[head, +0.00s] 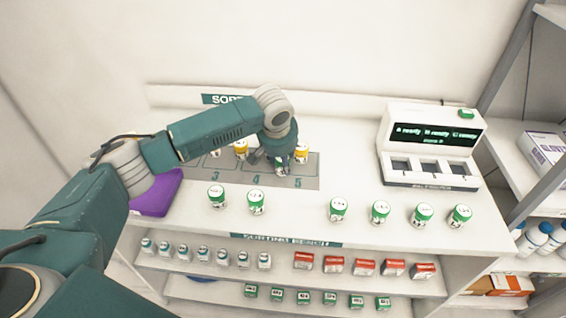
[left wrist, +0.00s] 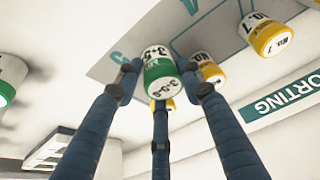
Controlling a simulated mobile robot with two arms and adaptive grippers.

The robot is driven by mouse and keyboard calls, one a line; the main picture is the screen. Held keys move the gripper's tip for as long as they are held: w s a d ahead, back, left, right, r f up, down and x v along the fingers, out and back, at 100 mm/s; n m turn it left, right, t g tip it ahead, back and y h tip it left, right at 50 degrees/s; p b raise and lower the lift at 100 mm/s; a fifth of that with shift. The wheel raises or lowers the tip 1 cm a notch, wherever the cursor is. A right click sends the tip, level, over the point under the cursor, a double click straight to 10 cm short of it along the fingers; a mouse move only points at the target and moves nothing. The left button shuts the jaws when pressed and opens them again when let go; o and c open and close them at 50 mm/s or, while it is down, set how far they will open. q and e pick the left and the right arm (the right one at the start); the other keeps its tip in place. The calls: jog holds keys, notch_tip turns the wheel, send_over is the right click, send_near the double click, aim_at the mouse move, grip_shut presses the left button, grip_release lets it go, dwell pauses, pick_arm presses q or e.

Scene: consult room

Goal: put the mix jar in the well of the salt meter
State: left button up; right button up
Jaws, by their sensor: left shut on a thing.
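A white jar with a green band, printed "3+5" (left wrist: 158,72), is between the fingers of my left gripper (left wrist: 160,95) in the left wrist view; I take it as the mix jar. In the head view my left gripper (head: 281,157) is over the grey sorting mat, largely covering this jar (head: 281,170). It is shut on the jar. I cannot tell whether the jar touches the mat. The salt meter (head: 433,177) stands at the right of the bench, with three dark square wells in front and a lit display of "ready" lines. My right gripper is not in view.
Yellow-topped jars (head: 302,151) stand around the gripper on the grey mat (head: 235,178). Several green-capped jars (head: 337,208) line the bench front, some between mat and meter. A purple object (head: 157,193) lies left. Shelves below hold small bottles and boxes; a rack (head: 520,110) stands right.

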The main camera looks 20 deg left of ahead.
pick_arm(q)
jog(key=shift+f, duration=0.95)
jog(key=shift+f, duration=0.1)
jog(key=o, duration=1.2)
jog(key=shift+c, duration=0.2)
